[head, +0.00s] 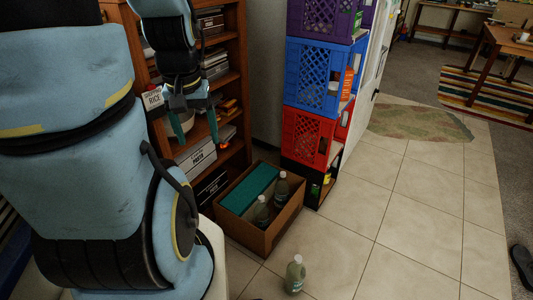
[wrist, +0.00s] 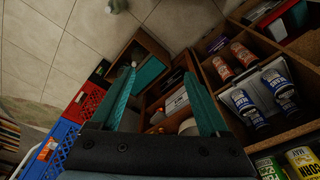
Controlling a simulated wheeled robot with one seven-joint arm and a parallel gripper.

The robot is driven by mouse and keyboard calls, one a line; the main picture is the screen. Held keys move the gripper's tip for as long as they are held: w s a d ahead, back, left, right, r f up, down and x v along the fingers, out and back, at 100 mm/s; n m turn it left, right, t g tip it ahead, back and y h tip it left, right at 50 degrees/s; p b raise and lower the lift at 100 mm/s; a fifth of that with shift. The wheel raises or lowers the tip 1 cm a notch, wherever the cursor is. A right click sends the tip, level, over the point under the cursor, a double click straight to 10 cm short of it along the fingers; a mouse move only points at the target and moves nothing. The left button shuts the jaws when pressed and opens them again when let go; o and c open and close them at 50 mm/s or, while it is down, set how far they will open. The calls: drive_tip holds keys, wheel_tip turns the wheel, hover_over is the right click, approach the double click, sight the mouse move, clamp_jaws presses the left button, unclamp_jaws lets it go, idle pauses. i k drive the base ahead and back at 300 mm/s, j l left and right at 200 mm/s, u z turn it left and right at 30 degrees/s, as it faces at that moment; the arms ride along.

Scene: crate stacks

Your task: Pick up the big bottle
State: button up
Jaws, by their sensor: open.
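A pale green translucent bottle with a white cap (head: 295,274) stands upright on the tiled floor in front of the cardboard box; its top shows at the upper edge of the wrist view (wrist: 116,5). Two similar bottles stand in the box, one nearer (head: 261,212) and one farther back (head: 281,190). I cannot tell for sure which is the big one. My gripper (head: 199,143) hangs before the shelf, up and left of the bottles, empty and apart from them. In the wrist view its two teal fingers (wrist: 160,76) are spread wide.
The cardboard box (head: 237,238) holds a teal block (head: 249,188). Stacked purple, blue (head: 312,75) and red crates (head: 307,137) stand behind it. A wooden shelf (head: 232,78) with cans and cartons is close to my gripper. Tiled floor (head: 400,225) is clear to the right.

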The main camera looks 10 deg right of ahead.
sight(295, 271)
drive_tip(key=l+u, duration=0.1)
drive_tip(key=u, duration=0.65)
drive_tip(key=k+l+u, duration=0.2)
drive_tip(key=k+u, duration=0.25)
drive_tip(key=k+l+u, duration=0.1)
drive_tip(key=k+u, duration=0.4)
drive_tip(key=k, duration=0.5)
